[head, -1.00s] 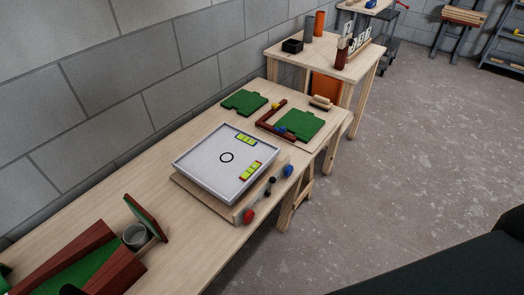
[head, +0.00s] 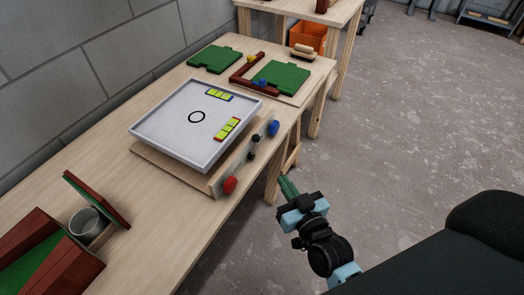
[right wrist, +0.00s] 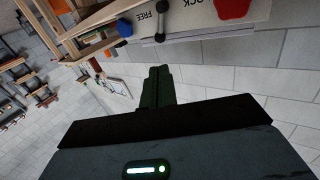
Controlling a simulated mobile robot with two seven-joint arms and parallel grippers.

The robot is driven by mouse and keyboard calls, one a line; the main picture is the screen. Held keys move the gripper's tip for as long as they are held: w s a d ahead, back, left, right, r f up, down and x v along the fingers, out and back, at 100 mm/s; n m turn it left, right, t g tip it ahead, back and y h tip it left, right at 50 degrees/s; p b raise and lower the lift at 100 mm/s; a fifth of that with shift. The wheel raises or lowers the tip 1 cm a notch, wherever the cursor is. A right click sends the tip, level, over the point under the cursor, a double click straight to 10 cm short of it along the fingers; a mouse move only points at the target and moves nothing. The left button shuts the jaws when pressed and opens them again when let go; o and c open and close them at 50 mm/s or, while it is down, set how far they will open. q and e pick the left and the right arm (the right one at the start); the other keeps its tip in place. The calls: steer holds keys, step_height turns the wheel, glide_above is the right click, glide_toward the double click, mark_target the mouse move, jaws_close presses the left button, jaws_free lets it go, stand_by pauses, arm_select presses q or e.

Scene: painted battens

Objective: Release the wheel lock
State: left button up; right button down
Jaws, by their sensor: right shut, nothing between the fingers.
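A shallow white tray (head: 165,133) with a black ring and two yellow-green blocks sits on a wooden base (head: 178,171). On the base's front side are a red knob (head: 230,185), a blue knob (head: 273,128) and a small lever with black ends (head: 251,154) between them. In the right wrist view the lever's black ball (right wrist: 160,37) shows near the word FREE, with part of LOCK beside the red knob (right wrist: 232,8). My right gripper (head: 285,184) is shut and empty, in front of the bench and apart from the knobs. My left gripper is not in view.
Green boards (head: 281,76) and a dark red L-shaped piece (head: 241,78) lie farther back on the bench (head: 152,225). A grey cup (head: 88,222) and red-and-green parts stand at the near left. Open floor (head: 400,130) lies right of the bench.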

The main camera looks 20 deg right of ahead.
glide_toward(259, 139)
steer(key=w, duration=0.3)
steer(key=w+a+b, duration=0.1)
steer(key=w, duration=0.1)
steer(key=shift+w+f, duration=0.1)
steer(key=shift+f, duration=0.2)
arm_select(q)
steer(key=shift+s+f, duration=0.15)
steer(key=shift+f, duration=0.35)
arm_select(e)
steer(key=shift+w, duration=0.75)
steer(key=shift+w+d+r+m+g+p, duration=0.35)
steer(key=shift+w+p, duration=0.2)
steer(key=shift+p, duration=0.5)
steer(key=shift+m+p, duration=0.25)
steer(key=shift+p, duration=0.15)
steer(key=shift+w+d+g, duration=0.1)
steer(key=shift+g, duration=0.15)
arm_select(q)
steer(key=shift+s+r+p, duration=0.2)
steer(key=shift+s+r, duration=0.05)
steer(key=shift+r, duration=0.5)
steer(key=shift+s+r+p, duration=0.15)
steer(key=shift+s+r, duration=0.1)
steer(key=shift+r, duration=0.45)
arm_select(e)
steer(key=shift+d+f+m, duration=0.1)
steer(key=shift+f+m, duration=0.05)
steer(key=shift+m, duration=0.25)
